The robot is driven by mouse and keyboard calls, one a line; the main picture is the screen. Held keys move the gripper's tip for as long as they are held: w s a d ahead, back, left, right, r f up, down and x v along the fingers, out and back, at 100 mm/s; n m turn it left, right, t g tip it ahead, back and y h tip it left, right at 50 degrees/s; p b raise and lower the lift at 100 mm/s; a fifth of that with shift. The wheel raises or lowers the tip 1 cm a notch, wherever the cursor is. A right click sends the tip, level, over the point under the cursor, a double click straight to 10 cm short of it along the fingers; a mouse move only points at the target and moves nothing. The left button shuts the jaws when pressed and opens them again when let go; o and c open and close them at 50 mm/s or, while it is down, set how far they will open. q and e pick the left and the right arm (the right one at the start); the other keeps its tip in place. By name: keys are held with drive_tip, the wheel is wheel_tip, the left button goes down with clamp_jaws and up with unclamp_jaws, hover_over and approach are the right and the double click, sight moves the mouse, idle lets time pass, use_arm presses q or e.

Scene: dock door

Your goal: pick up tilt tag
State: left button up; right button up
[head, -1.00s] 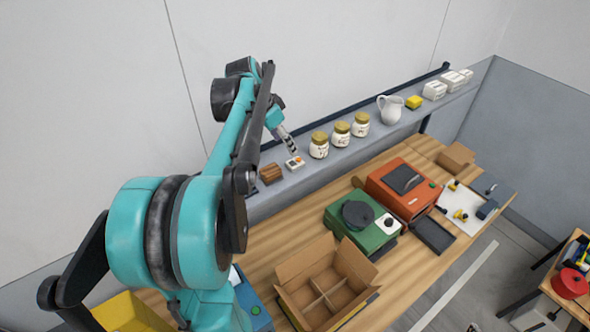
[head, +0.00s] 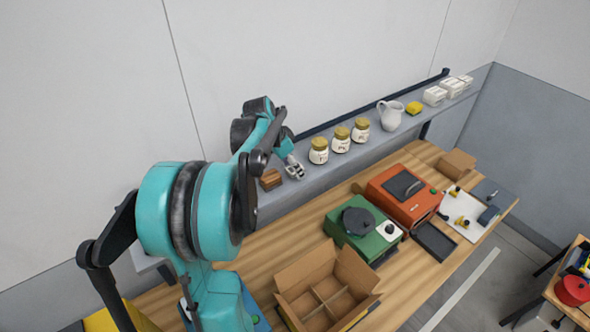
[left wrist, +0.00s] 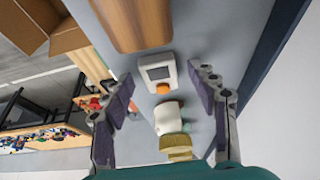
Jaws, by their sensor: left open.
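The tilt tag (left wrist: 158,70) is a small white device with a grey screen and an orange button, lying on the grey shelf (left wrist: 205,30) in the left wrist view. My left gripper (left wrist: 161,77) is open, its two fingers on either side of the tag in that picture, not touching it as far as I can see. In the head view my left gripper (head: 294,171) is low over the shelf and hides the tag. My right gripper is in neither view.
A brown wooden block (head: 270,180) lies left of my gripper. Jars with gold lids (head: 319,151) stand to its right, and a white pitcher (head: 391,114) farther along. Below, the workbench holds an open carton (head: 290,275), a green device (head: 345,238) and an orange device (head: 410,208).

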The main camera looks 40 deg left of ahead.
use_arm(q)
drive_tip(key=c, duration=1.1)
drive_tip(key=shift+r, duration=0.1)
